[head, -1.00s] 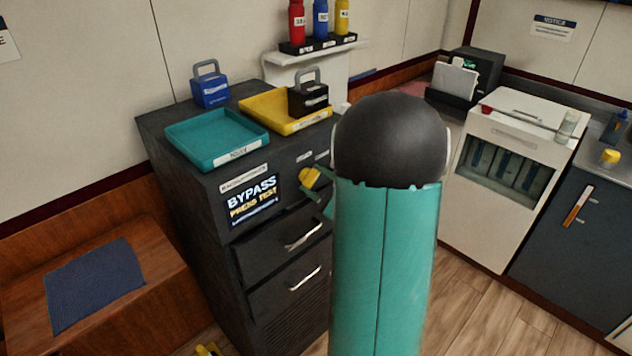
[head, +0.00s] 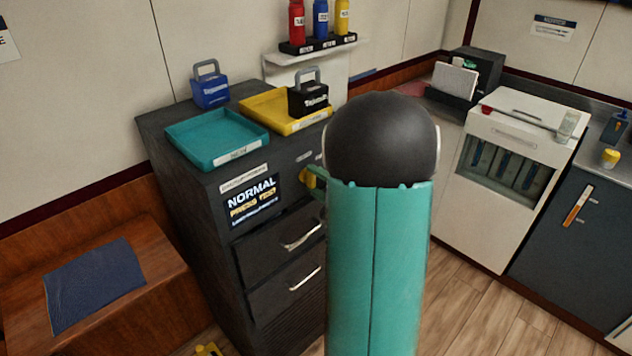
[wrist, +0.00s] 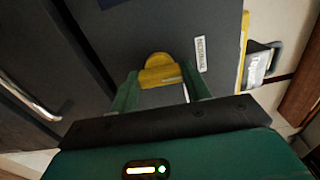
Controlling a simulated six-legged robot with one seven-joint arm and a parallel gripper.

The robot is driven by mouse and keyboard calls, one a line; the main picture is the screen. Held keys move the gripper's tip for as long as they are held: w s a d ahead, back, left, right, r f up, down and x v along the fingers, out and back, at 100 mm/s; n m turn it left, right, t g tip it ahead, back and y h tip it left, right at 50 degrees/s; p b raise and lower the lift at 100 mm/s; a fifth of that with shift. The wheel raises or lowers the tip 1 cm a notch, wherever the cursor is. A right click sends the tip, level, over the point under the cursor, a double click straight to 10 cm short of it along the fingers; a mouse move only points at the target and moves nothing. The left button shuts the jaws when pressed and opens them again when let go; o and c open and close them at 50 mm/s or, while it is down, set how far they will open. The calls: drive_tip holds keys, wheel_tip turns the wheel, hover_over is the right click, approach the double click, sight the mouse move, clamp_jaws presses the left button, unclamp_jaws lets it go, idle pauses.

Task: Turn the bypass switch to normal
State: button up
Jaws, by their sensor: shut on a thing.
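The bypass switch is a yellow knob (wrist: 160,72) on the front of the dark cabinet, and my gripper (wrist: 158,92) is shut on it, with a green finger on each side in the wrist view. In the head view the knob (head: 306,178) is partly hidden by my arm. The display (head: 252,200) left of the knob reads NORMAL, with a smaller yellow line below that I cannot read surely.
A teal tray (head: 176,133), a yellow tray (head: 262,121), a blue padlock (head: 210,92) and a black padlock (head: 308,99) are on top of the cabinet. Drawer handles (head: 303,237) stick out below the display. A wooden bench (head: 165,275) stands at the left.

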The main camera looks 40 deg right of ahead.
drive_tip(key=shift+n, duration=0.5)
drive_tip(key=o, duration=1)
drive_tip(key=s, duration=1.3)
drive_tip(key=shift+s+d, duration=0.2)
drive_tip(key=shift+s, duration=0.2)
